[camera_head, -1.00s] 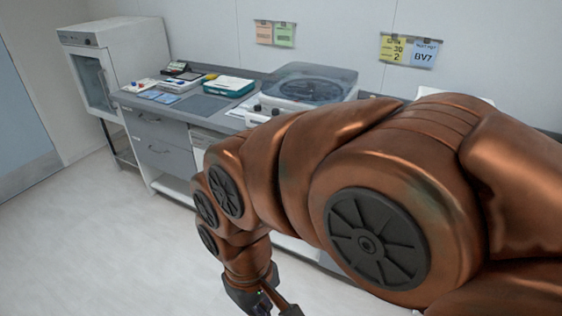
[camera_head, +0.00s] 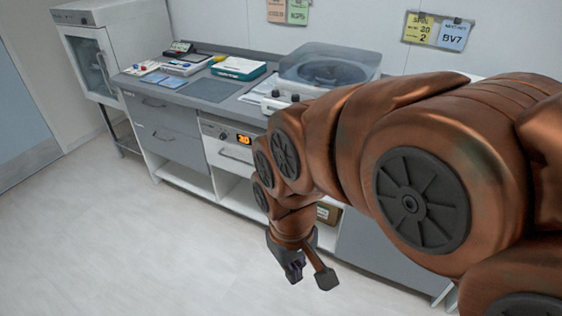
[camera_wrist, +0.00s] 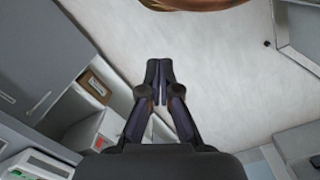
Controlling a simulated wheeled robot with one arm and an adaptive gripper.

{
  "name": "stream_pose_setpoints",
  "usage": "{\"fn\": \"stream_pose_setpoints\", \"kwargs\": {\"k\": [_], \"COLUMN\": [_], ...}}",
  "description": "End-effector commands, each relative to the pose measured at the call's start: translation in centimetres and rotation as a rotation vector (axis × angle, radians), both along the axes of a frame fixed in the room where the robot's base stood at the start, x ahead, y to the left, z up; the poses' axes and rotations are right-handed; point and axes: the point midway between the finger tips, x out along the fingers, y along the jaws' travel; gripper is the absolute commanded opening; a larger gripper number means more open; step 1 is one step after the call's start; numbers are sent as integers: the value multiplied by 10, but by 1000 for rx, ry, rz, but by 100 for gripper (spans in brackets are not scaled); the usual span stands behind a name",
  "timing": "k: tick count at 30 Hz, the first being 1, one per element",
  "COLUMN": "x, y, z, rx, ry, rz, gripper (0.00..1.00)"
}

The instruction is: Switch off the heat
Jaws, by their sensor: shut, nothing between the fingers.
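A white built-in unit (camera_head: 228,138) sits under the counter, right of the grey drawers. Its front panel has a lit orange display (camera_head: 244,139) and dark knobs (camera_head: 222,136) to the left of it. The right end of the panel is hidden behind my arm. My gripper (camera_head: 294,270) hangs low in front of the cabinets, to the right of the unit and below it, apart from it. In the wrist view my gripper (camera_wrist: 159,70) is shut with nothing in it, over the pale floor.
The counter (camera_head: 165,99) carries small devices and a machine with a clear lid (camera_head: 330,68). A white cabinet (camera_head: 85,50) stands at the left. Open shelves run below, with a brown box (camera_wrist: 95,84) on one. Floor (camera_head: 130,240) in front is clear.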

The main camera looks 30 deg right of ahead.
Motion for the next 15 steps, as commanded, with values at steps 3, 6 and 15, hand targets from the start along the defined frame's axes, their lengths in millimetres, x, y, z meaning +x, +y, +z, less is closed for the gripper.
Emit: {"fn": "stream_pose_setpoints", "kwargs": {"k": [3,6,15], "x": [51,100,229], "y": [-29,-59,-150], "z": [-45,-70,-128], "rx": [-58,-124,-378], "ry": [-115,-230,-522], "rz": [23,68,269], "gripper": [0,0,0]}}
